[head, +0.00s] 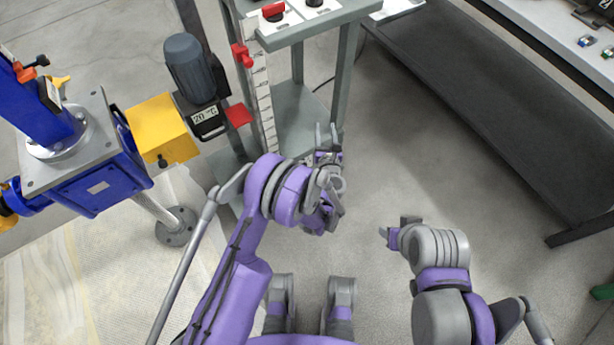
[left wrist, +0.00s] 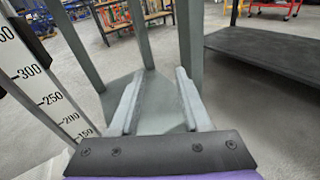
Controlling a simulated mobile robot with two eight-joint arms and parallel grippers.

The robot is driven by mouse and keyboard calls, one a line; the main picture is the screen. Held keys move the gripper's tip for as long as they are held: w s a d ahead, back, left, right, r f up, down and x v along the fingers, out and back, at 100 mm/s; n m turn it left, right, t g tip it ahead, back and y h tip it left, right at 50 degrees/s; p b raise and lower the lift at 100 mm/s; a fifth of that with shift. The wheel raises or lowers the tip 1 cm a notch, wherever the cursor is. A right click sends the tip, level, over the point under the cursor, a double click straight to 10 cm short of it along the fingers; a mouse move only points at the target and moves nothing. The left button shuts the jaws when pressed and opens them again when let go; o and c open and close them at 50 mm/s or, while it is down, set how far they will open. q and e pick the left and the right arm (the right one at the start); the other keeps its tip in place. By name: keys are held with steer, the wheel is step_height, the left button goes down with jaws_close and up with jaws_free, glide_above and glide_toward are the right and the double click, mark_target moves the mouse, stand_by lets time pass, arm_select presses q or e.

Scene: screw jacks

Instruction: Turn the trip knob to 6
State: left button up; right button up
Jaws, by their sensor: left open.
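At the top edge of the head view, two knobs sit on white plates on the grey stand: a red-topped knob (head: 273,10) and a dark knob (head: 314,3), partly cut off. I cannot read their markings or tell which is the trip knob. My left gripper (head: 326,132) is open and empty beside the stand, below and apart from the knobs. In the left wrist view its two fingers (left wrist: 158,85) are spread with only the stand's lower shelf behind them; no knob shows there. My right gripper (head: 396,229) is low over the floor at right, far from the knobs; its opening is unclear.
A white scale (head: 262,95) with a red pointer (head: 242,54) runs down the stand's left side; the scale also shows in the left wrist view (left wrist: 38,75). A blue jack (head: 90,165) with a grey motor (head: 190,68) stands left. A dark low shelf (head: 480,100) is right. Floor between is clear.

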arm_select(q)
steer(key=s+a+f+n+g+y+b, duration=0.1)
steer(key=s+f+n, duration=0.25)
steer(key=f, duration=0.45)
steer(key=s+f+n+g+y+b, duration=0.1)
steer(key=s+f+n+y, duration=0.2)
steer(key=f, duration=0.6)
steer(key=s+a+f+n+g+b, duration=0.15)
steer(key=s+f+n, duration=0.25)
steer(key=f, duration=0.4)
steer(key=b+x, duration=0.3)
steer(key=x, duration=0.7)
steer(key=shift+w+d+f+b, duration=0.25)
steer(key=shift+w+d+b, duration=0.05)
steer(key=shift+w, duration=0.05)
arm_select(e)
step_height(320, 180, down, 9)
steer(key=shift+w+f, duration=0.2)
steer(key=shift+w, duration=0.15)
arm_select(q)
steer(key=shift+c, duration=0.3)
jaws_close()
